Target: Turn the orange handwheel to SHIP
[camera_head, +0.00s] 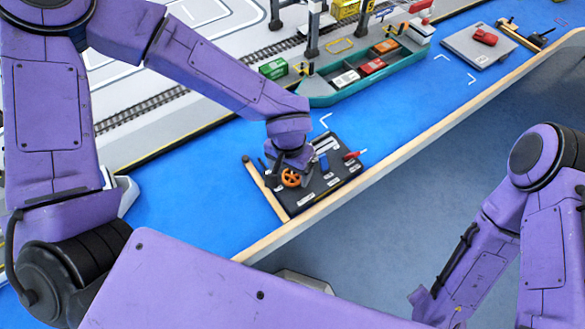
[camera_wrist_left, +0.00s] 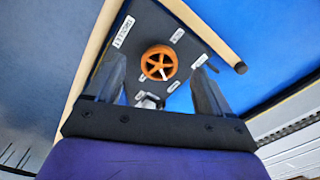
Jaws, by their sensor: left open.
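The orange handwheel (camera_head: 291,178) is on a dark control panel (camera_head: 327,187) at the table's near edge. My left gripper (camera_head: 279,165) is right by the wheel in the head view, partly hidden by its own wrist. In the left wrist view the handwheel (camera_wrist_left: 159,63) lies ahead of and between the open fingers of my left gripper (camera_wrist_left: 160,72), with nothing held. A pale mark shows on the wheel's lower spoke. Small white labels (camera_wrist_left: 177,35) surround the wheel; I cannot read which says SHIP. My right gripper is outside the head view.
A blue switch (camera_head: 323,162) and a red-handled lever (camera_head: 353,155) are on the same panel. A wooden bar (camera_head: 265,188) runs along its left side. A teal ship (camera_head: 325,98) with containers lies beyond. The blue surface (camera_head: 190,190) left of the panel is clear.

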